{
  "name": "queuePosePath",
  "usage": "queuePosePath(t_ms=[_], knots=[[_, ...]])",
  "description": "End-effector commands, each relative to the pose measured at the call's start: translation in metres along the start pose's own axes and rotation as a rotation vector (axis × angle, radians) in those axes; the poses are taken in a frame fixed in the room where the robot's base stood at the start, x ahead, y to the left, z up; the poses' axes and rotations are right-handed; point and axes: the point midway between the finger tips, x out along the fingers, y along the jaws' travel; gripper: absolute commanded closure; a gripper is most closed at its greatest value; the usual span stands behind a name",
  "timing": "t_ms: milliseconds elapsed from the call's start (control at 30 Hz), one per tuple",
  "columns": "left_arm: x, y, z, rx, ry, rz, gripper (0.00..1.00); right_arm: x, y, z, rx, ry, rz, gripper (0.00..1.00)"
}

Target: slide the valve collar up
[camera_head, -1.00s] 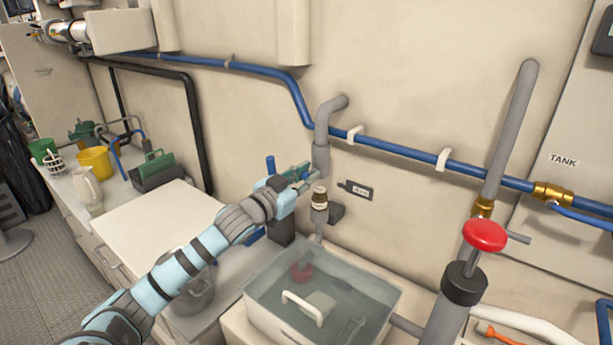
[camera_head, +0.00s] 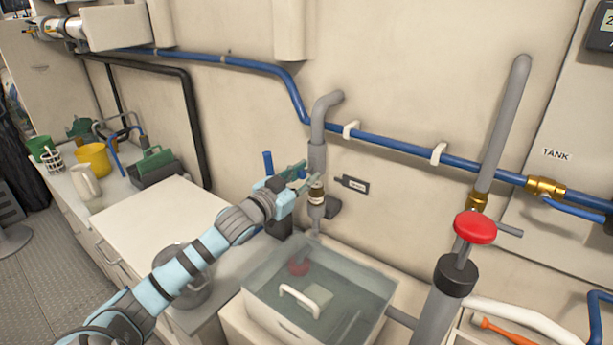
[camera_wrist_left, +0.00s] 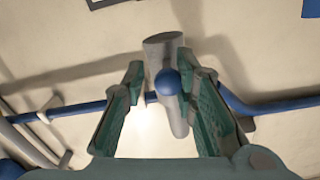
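The valve collar (camera_head: 317,195) is a small dark and brassy sleeve on the vertical grey pipe against the wall, below the pipe's thicker upper section (camera_head: 317,157). My left gripper (camera_head: 311,175) is at the pipe just above and in front of the collar, its green-lined fingers pointing at it. In the left wrist view the fingers (camera_wrist_left: 165,85) are apart, with a grey pipe (camera_wrist_left: 172,105) and a round blue end (camera_wrist_left: 167,82) showing between or beyond them. I cannot tell whether a finger touches the collar, which is partly hidden. My right gripper is not in view.
A clear water-filled tank (camera_head: 270,312) stands below the pipe. A blue upright handle (camera_head: 268,162) is left of my gripper. A blue pipe (camera_head: 395,145) runs along the wall. A red knob (camera_head: 475,228) stands at right. A white counter (camera_head: 160,220) lies left.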

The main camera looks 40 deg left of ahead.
Motion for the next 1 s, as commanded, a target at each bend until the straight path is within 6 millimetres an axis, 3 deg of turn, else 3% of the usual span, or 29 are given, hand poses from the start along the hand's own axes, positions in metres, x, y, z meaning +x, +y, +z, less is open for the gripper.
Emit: queuePosePath(t_ms=[333, 467, 700, 833, 1000], knots=[[0.001, -0.003, -0.002, 0.005, -0.008, -0.006, 0.60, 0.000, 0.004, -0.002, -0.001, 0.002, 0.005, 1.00], [0.001, -0.006, -0.025, 0.010, -0.004, -0.005, 0.60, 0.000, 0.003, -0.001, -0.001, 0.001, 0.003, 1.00], [0.003, -0.012, -0.090, 0.018, 0.012, -0.001, 0.60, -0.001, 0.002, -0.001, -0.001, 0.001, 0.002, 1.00], [0.004, -0.013, -0.103, 0.014, 0.005, 0.002, 0.60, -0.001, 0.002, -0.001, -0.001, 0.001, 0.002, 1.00], [0.004, -0.012, -0.103, 0.010, 0.001, 0.004, 0.60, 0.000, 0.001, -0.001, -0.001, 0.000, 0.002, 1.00]])
